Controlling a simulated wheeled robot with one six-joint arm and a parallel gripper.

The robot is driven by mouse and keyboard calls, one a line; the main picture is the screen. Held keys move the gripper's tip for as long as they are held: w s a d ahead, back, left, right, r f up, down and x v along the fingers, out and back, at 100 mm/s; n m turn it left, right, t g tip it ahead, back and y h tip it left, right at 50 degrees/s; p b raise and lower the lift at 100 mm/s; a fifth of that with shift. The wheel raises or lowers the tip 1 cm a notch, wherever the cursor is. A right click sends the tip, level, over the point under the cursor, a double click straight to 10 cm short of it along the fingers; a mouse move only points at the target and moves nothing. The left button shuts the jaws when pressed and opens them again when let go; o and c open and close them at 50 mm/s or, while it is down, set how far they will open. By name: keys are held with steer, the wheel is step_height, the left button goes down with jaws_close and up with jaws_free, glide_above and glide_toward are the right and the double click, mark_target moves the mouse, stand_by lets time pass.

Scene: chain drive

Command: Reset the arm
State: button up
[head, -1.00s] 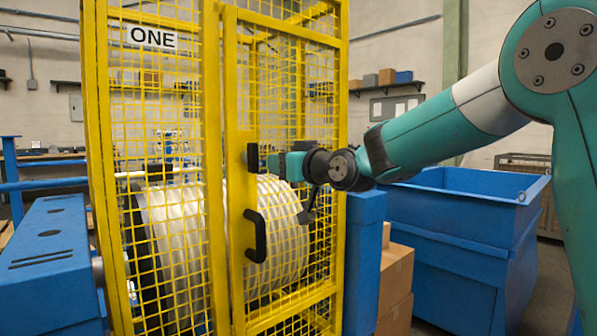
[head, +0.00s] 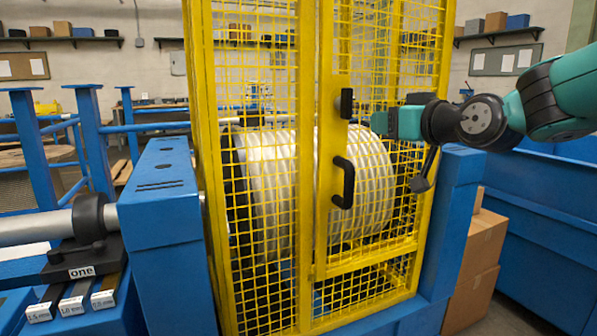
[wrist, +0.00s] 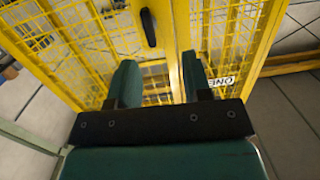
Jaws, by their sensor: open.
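My gripper (head: 377,123) is at the right of the yellow mesh cage door, beside a small black latch block (head: 346,103) and apart from it in the picture. In the wrist view my gripper (wrist: 161,75) has its two green fingers spread with nothing between them. The yellow cage (head: 322,230) stands upright, its door looking closed, with a black door handle (head: 343,182) below the latch. The handle also shows in the wrist view (wrist: 148,27). My arm comes in from the right edge.
A ribbed pale drum (head: 270,190) sits inside the cage. Cardboard boxes (head: 475,260) and a blue bin (head: 545,225) are at right. A "ONE" sign (wrist: 221,82) shows upside down in the wrist view.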

steer(key=s+a+f+n+g, duration=0.1)
steer(key=s+a+f+g, duration=0.45)
steer(key=s+f, duration=0.2)
steer(key=s+a+f+n+g+h, duration=0.1)
steer(key=s+f+g, duration=0.45)
steer(key=s, duration=0.75)
steer(key=s+a+f+n+g+h, duration=0.1)
steer(key=s+f+g, duration=0.45)
steer(key=s, duration=0.65)
step_height(320, 180, up, 16)
steer(key=p, duration=1.6)
steer(key=shift+w+f+t, duration=0.2)
steer(key=shift+f+t, duration=0.05)
steer(key=shift+t, duration=0.2)
